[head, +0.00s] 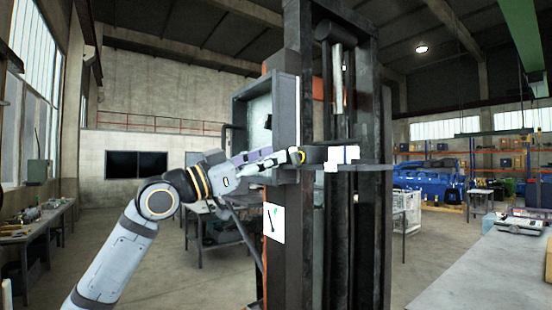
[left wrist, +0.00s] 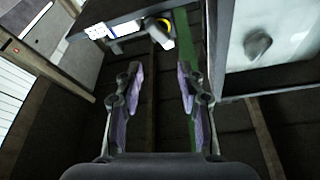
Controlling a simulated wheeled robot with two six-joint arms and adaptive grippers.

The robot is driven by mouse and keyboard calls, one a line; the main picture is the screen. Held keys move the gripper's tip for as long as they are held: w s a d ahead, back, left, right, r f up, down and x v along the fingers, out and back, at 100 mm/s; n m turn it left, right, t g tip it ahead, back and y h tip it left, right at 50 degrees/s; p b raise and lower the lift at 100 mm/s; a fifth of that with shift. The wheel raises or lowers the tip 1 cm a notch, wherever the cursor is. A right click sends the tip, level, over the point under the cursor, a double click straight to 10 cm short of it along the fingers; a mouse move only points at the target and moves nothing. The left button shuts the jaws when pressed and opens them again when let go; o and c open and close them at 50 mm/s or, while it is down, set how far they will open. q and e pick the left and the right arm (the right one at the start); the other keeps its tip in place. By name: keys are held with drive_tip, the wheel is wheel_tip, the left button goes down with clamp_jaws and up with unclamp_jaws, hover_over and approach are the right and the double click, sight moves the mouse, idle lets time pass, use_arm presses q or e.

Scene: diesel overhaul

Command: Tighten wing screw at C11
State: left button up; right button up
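My left gripper (head: 268,157) reaches from the left towards a column-mounted bracket (head: 315,155). In the left wrist view its two fingers (left wrist: 158,72) stand apart with nothing between them. Beyond the fingertips, near the top of that view, is a dark part with a yellow piece (left wrist: 164,24) and a pale stub. I cannot tell whether this is the wing screw. A yellow ring (head: 301,156) shows close to the fingertips in the head view. A white label (left wrist: 98,31) sits left of the yellow piece; I cannot read C11 on it. My right gripper is not in view.
A grey open box (head: 284,110) stands close to my left gripper; its wall also shows at the right in the wrist view (left wrist: 262,83). A tall dark column (head: 300,240) rises behind. A workbench (head: 500,262) is at right.

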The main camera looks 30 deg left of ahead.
sight(292, 156)
use_arm(q)
drive_tip(key=n+y+p, duration=0.1)
drive_tip(key=n, duration=0.2)
drive_tip(key=w+n+t+y, duration=0.1)
drive_tip(key=n+y, duration=0.1)
drive_tip(key=n, duration=0.2)
drive_tip(key=w+d+n+y+p, duration=0.1)
drive_tip(key=n+y, duration=0.1)
drive_tip(key=n, duration=0.2)
drive_tip(key=shift+w+r+t+p, duration=0.1)
drive_tip(key=shift+r+t+p, duration=0.05)
drive_tip(key=shift+t+p, duration=0.25)
drive_tip(key=shift+w+a+f, duration=0.1)
drive_tip(key=shift+w+f, duration=0.05)
drive_tip(key=shift+f, duration=0.05)
drive_tip(key=shift+r, duration=0.1)
drive_tip(key=shift+w+r+p, duration=0.1)
drive_tip(key=shift+w+p, duration=0.1)
drive_tip(key=shift+p, duration=0.1)
drive_tip(key=shift+w+d+p, duration=0.4)
drive_tip(key=shift+w+p, duration=0.4)
drive_tip(key=shift+p, duration=0.15)
drive_tip(key=shift+w+d+p, duration=0.4)
drive_tip(key=shift+w+p, duration=0.4)
drive_tip(key=shift+p, duration=0.1)
